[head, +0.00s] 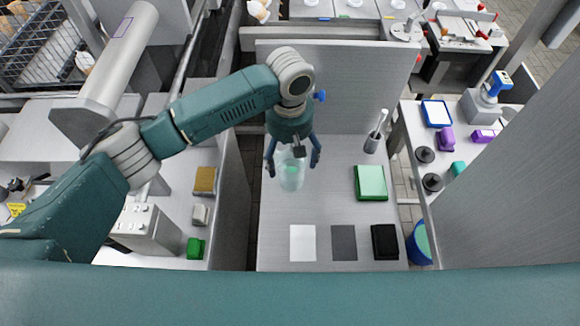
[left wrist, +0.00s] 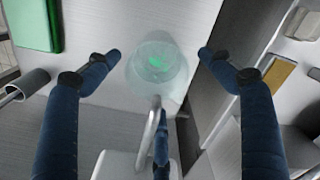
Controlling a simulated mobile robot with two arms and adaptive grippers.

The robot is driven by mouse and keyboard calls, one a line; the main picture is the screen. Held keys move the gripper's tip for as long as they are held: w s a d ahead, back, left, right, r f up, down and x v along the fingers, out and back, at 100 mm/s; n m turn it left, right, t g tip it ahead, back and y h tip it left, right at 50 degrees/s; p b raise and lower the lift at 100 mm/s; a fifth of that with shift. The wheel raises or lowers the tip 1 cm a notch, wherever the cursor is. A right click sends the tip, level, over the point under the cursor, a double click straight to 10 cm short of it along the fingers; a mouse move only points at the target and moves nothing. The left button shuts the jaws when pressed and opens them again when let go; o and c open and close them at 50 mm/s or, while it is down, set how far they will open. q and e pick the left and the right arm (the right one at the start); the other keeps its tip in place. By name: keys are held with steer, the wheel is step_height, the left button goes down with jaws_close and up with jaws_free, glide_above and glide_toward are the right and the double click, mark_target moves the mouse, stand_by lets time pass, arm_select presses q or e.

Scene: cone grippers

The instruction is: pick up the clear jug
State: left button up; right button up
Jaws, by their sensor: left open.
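The clear jug (head: 291,175) is a see-through, pale green-tinted vessel standing on the grey table, left of its middle. In the left wrist view the jug (left wrist: 158,68) lies between and just beyond my fingertips, with a small bright green patch showing in it. My left gripper (head: 292,168) is open above the jug, pointing down, with its fingers spread to either side. In the left wrist view the fingers of the left gripper (left wrist: 160,54) appear apart from the jug. My right gripper is not in view.
A green box (head: 370,183) lies right of the jug, with a grey cup holding a utensil (head: 375,138) behind it. White, grey and black squares (head: 344,243) line the front. The table's left edge (head: 257,220) is close to the jug.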

arm_select(q)
steer(key=shift+f, duration=1)
steer(key=c, duration=2)
steer(key=shift+r, duration=0.2)
steer(key=shift+r+b, duration=0.55)
steer(key=shift+r, duration=0.9)
steer(key=s+b, duration=0.1)
steer(key=s, duration=1.7)
steer(key=shift+r+b, duration=0.15)
steer(key=shift+b, duration=0.15)
